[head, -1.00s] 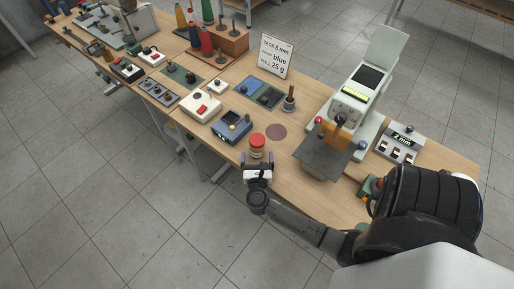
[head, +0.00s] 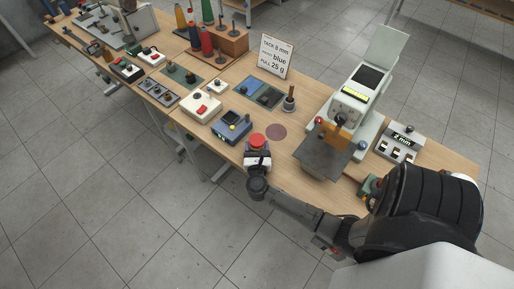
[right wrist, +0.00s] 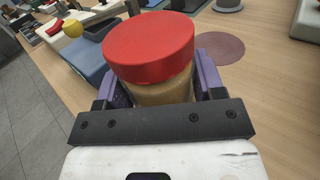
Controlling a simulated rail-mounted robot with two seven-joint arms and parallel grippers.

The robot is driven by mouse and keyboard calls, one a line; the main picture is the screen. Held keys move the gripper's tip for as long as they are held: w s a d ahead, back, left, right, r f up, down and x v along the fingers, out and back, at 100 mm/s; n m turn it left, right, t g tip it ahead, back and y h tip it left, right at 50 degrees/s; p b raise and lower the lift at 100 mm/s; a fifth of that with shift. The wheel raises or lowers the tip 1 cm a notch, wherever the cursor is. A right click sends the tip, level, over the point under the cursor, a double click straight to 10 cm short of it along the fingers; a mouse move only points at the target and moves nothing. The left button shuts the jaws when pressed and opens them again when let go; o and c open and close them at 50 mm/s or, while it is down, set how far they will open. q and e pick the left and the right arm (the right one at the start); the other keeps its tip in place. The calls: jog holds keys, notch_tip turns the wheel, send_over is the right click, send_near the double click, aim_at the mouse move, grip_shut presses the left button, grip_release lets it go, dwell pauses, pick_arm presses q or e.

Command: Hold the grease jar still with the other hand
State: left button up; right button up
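The grease jar, a tan jar with a red lid (head: 258,141), stands upright at the front edge of the bench. In the right wrist view its lid (right wrist: 149,46) fills the upper middle, with the tan body (right wrist: 163,92) below. My right gripper (head: 258,156) is at the jar, with one purple finger on each side of its body. The lid and body hide the inner finger faces, so I cannot tell whether the fingers press on the jar. My left gripper is not in view.
A blue-grey device (head: 231,127) stands just left of the jar. A dark round mat (head: 276,132) lies behind it. A press-like machine (head: 346,110) with a dark plate (head: 322,158) stands to the right. A sign (head: 276,56) stands at the back.

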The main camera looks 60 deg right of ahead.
aim_at(257, 147)
jog(key=c, duration=0.5)
jog(key=shift+r, duration=0.1)
jog(key=shift+r, duration=0.25)
notch_tip(257, 147, up, 4)
jog(key=shift+f+p, duration=0.2)
jog(key=shift+p, duration=0.45)
jog(key=s+r, duration=0.2)
jog(key=s, duration=0.1)
jog(key=s+d+r+p, duration=0.1)
jog(key=s+r, duration=0.1)
jog(key=s, duration=0.2)
jog(key=s+d+r+p, duration=0.1)
jog(key=s+r, duration=0.1)
jog(key=s, duration=0.2)
jog(key=shift+s+r, duration=0.25)
jog(key=shift+r, duration=0.15)
jog(key=o, duration=0.4)
jog(key=c, duration=0.7)
jog(key=shift+o, duration=0.2)
